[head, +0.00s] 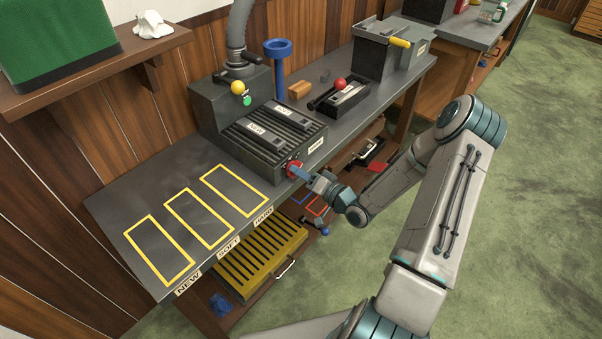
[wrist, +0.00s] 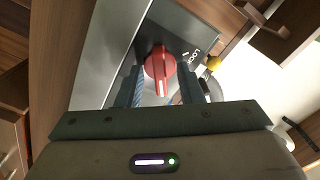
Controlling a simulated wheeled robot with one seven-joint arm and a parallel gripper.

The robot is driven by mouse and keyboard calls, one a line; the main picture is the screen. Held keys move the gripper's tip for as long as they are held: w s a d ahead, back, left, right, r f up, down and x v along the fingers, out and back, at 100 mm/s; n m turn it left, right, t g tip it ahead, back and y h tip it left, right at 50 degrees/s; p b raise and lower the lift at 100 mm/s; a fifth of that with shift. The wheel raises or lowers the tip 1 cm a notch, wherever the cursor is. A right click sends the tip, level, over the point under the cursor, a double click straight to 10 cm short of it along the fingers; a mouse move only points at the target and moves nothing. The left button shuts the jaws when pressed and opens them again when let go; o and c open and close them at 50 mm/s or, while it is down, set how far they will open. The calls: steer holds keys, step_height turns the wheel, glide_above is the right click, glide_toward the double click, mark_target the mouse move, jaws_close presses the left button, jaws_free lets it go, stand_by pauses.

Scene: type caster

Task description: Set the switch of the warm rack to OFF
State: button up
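The warm rack (head: 262,135) is a dark ribbed box on the grey bench, with labels on its top and front. Its switch is a red round knob (head: 294,169) on the front face; the knob also shows in the wrist view (wrist: 159,68), with a pale pointer line on its raised bar. My gripper (head: 304,176) is at the front of the rack, facing the knob. In the wrist view its two fingers (wrist: 160,88) stand apart on either side of the knob, with gaps visible.
Yellow-outlined areas (head: 198,218) labelled NEW, SOFT and HARD lie left of the rack. A yellow slatted tray (head: 262,258) sits below the bench edge. A dark device with a red ball handle (head: 340,84) stands to the right. The green floor in front is open.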

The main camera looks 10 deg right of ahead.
steer(key=shift+c, duration=0.3)
jaws_close()
steer(key=shift+f+n+b, duration=0.15)
steer(key=shift+n+b, duration=0.25)
steer(key=shift+b, duration=0.15)
steer(key=shift+n+b, duration=5)
steer(key=shift+b, duration=0.3)
